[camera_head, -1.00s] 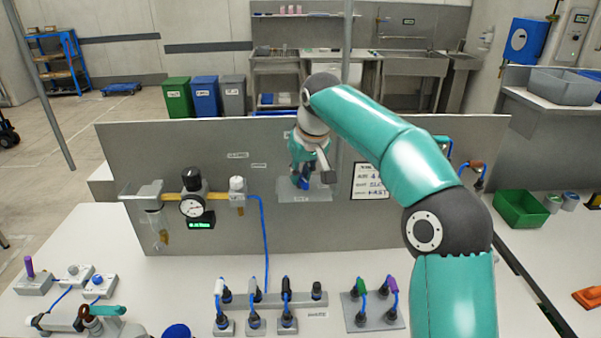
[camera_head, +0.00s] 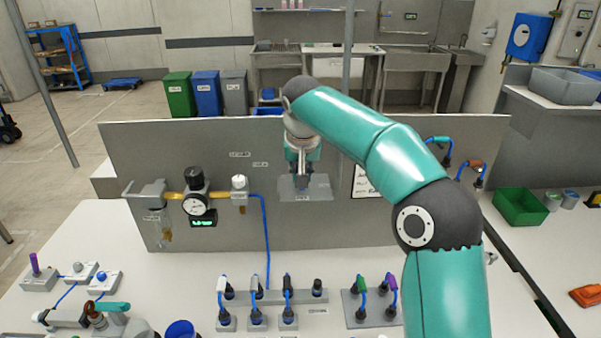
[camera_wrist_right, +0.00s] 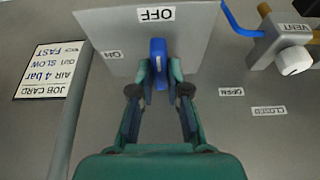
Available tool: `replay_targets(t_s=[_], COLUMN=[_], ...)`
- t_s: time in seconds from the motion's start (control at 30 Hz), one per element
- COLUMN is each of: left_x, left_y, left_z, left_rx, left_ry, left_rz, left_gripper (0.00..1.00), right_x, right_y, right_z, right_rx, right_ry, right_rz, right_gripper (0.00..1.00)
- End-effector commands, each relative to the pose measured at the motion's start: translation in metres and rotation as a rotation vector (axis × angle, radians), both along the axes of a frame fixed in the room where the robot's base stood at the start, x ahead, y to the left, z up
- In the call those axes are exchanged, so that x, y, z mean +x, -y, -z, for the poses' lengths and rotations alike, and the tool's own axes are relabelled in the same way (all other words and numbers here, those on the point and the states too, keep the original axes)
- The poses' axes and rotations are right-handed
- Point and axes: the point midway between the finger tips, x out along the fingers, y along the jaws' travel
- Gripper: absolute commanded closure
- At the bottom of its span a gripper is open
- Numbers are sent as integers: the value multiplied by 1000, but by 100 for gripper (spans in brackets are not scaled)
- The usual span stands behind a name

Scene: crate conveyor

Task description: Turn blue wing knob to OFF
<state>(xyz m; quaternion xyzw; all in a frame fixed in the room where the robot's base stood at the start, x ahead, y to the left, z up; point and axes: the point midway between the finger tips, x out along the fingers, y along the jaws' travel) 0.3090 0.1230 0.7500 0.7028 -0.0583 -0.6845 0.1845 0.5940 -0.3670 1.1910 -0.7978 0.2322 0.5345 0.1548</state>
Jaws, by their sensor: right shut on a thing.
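The blue wing knob (camera_wrist_right: 158,60) stands out from a light plate (camera_wrist_right: 105,25) on the grey panel. In the wrist view its wing lies nearly upright, in line with the OFF label (camera_wrist_right: 155,14) above it. My right gripper (camera_wrist_right: 158,75) is shut on the knob, one finger on each side. In the head view my right gripper (camera_head: 302,180) points down in front of the plate (camera_head: 322,187) and mostly hides the knob. My left gripper is not in view.
Left of the plate are a pressure gauge (camera_head: 195,207) and a blue hose (camera_head: 265,235). A job card (camera_wrist_right: 48,70) is beside the plate, partly behind my arm in the head view. Several plugs on blue cables (camera_head: 255,290) stand on the table below.

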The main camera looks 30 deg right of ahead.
Motion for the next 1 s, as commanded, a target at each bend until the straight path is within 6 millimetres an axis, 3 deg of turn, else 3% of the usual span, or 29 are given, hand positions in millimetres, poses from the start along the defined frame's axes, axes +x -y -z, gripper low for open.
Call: replay_targets(t_s=[0.13,0.17,0.3,0.67,0.87,1.0], left_x=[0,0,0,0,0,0], left_y=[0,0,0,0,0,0], left_z=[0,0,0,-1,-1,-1], left_rx=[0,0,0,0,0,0], left_ry=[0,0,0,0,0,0], left_rz=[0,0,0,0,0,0], left_gripper=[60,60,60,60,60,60], right_x=[2,2,1,0,-7,-15], right_y=[0,0,0,0,-5,-11], right_z=[-3,-3,-2,-4,-25,-50], right_rx=[1,1,1,1,1,-1], right_ry=[13,13,10,5,9,10], right_rz=[1,1,1,0,0,-1], right_gripper=[100,81,59,59,59,59])
